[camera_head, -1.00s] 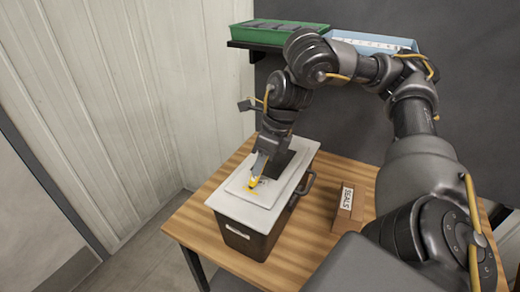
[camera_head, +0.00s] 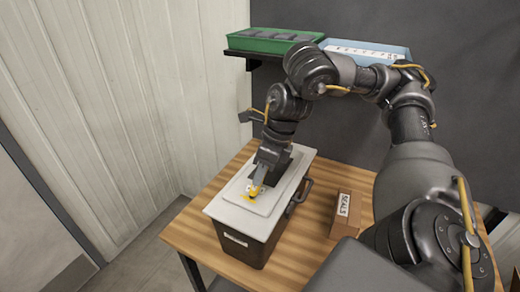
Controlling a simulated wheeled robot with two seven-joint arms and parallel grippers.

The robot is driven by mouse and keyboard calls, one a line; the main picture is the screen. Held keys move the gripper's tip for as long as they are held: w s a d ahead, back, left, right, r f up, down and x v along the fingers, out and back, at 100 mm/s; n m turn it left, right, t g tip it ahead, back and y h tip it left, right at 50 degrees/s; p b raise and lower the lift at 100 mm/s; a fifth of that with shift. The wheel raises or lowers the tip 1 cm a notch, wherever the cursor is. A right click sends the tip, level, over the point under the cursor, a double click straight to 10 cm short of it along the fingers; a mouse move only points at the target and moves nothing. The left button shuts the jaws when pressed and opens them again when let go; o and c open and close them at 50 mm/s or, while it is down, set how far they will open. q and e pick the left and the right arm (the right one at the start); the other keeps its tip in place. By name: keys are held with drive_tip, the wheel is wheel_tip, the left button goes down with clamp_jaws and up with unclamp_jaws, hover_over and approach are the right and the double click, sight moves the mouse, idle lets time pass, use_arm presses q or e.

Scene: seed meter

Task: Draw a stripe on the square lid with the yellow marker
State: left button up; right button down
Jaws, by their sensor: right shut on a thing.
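The square lid (camera_head: 232,207) is a light grey plate on top of a dark box (camera_head: 244,247) that stands on the wooden table. My right gripper (camera_head: 257,183) points down over the middle of the lid and is shut on the yellow marker (camera_head: 252,191). Only a small part of the marker shows below the fingers. Its tip is at or very near the lid; I cannot tell if it touches. A small yellow patch shows around the tip, but I cannot separate mark from marker. My left gripper is not in view.
A cardboard box labelled SEALS (camera_head: 346,214) stands on the wooden table (camera_head: 292,249) right of the dark box. A green tray (camera_head: 270,42) and a blue tray (camera_head: 368,49) sit on a wall shelf behind. A ribbed pale wall (camera_head: 120,100) is at the left.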

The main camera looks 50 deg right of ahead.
drive_tip(key=shift+s+d+p, duration=0.25)
drive_tip(key=shift+s+p, duration=0.45)
drive_tip(key=shift+s, duration=0.1)
idle(0.8)
wheel_tip(320, 180, up, 6)
drive_tip(key=p, duration=0.7)
drive_tip(key=shift+r, duration=0.1)
idle(0.3)
